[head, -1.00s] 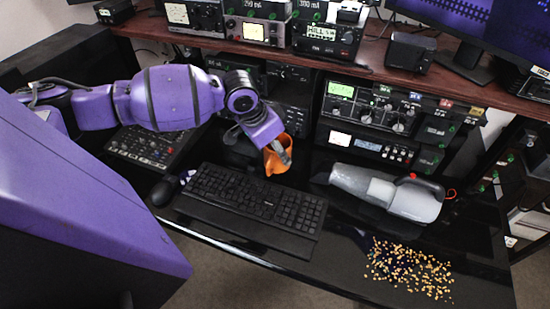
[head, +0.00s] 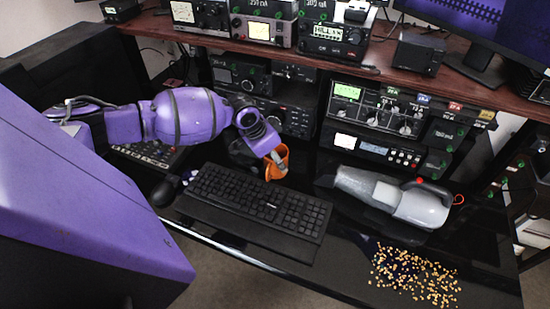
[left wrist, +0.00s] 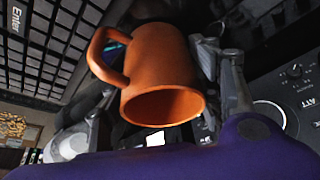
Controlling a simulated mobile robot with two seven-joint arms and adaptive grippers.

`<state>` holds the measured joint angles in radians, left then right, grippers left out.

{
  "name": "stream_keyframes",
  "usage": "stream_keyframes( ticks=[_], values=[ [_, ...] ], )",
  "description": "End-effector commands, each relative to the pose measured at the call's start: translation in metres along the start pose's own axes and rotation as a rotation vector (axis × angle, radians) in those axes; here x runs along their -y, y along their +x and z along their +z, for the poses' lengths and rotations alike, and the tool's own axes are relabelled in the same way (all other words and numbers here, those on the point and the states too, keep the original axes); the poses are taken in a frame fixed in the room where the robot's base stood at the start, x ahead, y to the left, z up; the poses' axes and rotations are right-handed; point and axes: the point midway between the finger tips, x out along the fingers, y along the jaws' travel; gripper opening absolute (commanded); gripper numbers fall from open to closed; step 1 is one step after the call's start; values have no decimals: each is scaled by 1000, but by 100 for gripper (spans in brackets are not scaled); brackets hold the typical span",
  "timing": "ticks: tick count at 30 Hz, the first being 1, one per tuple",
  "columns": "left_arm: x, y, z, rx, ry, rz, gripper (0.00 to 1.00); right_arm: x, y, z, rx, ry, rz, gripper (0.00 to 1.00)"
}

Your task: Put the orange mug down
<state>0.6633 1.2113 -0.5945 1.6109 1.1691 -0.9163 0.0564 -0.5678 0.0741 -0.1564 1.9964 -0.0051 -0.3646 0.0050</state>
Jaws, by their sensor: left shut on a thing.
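The orange mug (head: 279,163) is just behind the right half of the keyboard in the head view. My left gripper (head: 276,160) is shut on it, coming in from the left and partly covering it. In the left wrist view the mug (left wrist: 162,70) sits between the two fingers (left wrist: 158,100), its open mouth toward the camera and its handle to the left. Whether its base touches the desk cannot be told. My right gripper is not in view.
A black keyboard (head: 258,208) lies in front of the mug, with a mouse (head: 164,191) at its left. A grey handheld vacuum (head: 395,196) lies to the right, with scattered crumbs (head: 414,274) in front. Radio units (head: 402,120) stand behind under a wooden shelf (head: 290,58).

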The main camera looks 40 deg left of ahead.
Motion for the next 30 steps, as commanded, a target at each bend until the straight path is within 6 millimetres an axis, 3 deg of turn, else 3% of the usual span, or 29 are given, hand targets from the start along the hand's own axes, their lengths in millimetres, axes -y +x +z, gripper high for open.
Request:
stream_keyframes(
  ticks=[4,5,9,21,25,30],
  values=[
    [0,3,1,-1,0,0,23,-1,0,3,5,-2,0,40],
    [0,4,2,1,-1,0,60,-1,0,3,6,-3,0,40],
    [0,3,2,1,0,0,78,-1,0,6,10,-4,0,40],
    [0,-2,0,0,0,0,78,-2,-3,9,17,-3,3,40],
    [1,-21,0,-1,0,-2,78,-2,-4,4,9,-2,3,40],
    [1,-60,-1,-2,2,-3,78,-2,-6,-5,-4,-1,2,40]
  ],
)
